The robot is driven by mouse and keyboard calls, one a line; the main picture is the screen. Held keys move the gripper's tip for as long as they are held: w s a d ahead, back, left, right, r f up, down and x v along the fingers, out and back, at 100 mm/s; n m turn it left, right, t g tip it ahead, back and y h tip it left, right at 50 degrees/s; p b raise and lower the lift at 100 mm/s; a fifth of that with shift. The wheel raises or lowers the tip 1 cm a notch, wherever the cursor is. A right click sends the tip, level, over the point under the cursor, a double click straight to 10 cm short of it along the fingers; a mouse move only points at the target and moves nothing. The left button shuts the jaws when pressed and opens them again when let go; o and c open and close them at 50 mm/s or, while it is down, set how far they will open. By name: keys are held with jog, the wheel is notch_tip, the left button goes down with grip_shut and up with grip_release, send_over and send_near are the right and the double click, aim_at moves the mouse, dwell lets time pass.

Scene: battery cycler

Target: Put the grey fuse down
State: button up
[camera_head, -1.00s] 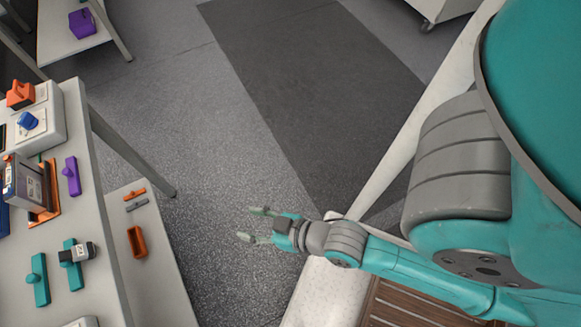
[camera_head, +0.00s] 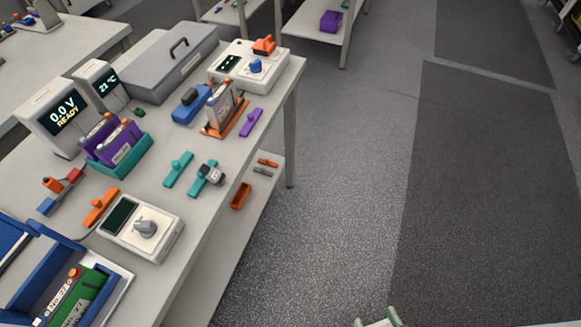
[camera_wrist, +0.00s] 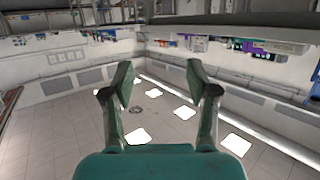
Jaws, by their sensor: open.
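A small grey piece that looks like the grey fuse (camera_head: 262,171) lies on the lower shelf under the bench's right edge in the head view. It lies beside a similar orange piece (camera_head: 268,162). My gripper (camera_wrist: 163,80) is open and empty in the wrist view, with nothing between its fingers. In the head view only its fingertips (camera_head: 378,322) show at the bottom edge, over the floor and well apart from the bench and shelf. The grey piece cannot be picked out in the wrist view.
The white bench (camera_head: 225,180) holds meters, a grey toolbox (camera_head: 165,68), teal clips (camera_head: 178,169), and a purple clip (camera_head: 251,122). The floor (camera_head: 335,185) right of the bench is clear.

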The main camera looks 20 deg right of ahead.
jog(key=w+a+f+g, duration=0.1)
jog(key=w+f, duration=0.6)
jog(key=w, duration=0.2)
jog(key=n+g+y, duration=0.3)
jog(key=n+y, duration=0.8)
jog(key=y, duration=0.4)
send_near(213, 172)
jog(key=x, duration=0.5)
jog(key=shift+s+a, duration=0.2)
jog(key=shift+s, duration=0.15)
jog(key=shift+w+x, duration=0.25)
jog(key=shift+x, duration=2.4)
jog(key=shift+d, duration=0.2)
grip_shut()
